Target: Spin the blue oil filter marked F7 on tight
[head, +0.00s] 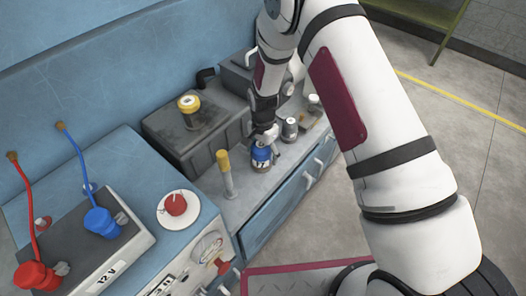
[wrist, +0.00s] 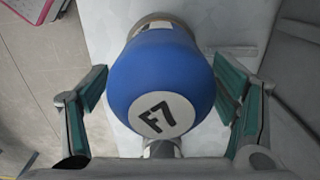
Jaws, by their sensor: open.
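The blue oil filter (head: 262,153) stands on the grey top of the blue cabinet in the head view. In the wrist view the same blue filter (wrist: 160,75) fills the middle, with a white patch marked F7 on it. My gripper (head: 264,132) is over the filter. In the wrist view its two green-padded fingers (wrist: 162,105) are spread, one on each side of the filter. A gap shows between the left finger and the filter; the right finger is close to it, and I cannot tell if it touches.
A yellow-capped cylinder (head: 189,111) sits on a dark grey block left of my gripper. A yellow-topped stick (head: 226,172) stands just left of the filter. A grey canister (head: 290,129) stands to its right. A 12 V battery (head: 90,245) with red and blue clamps is at the lower left.

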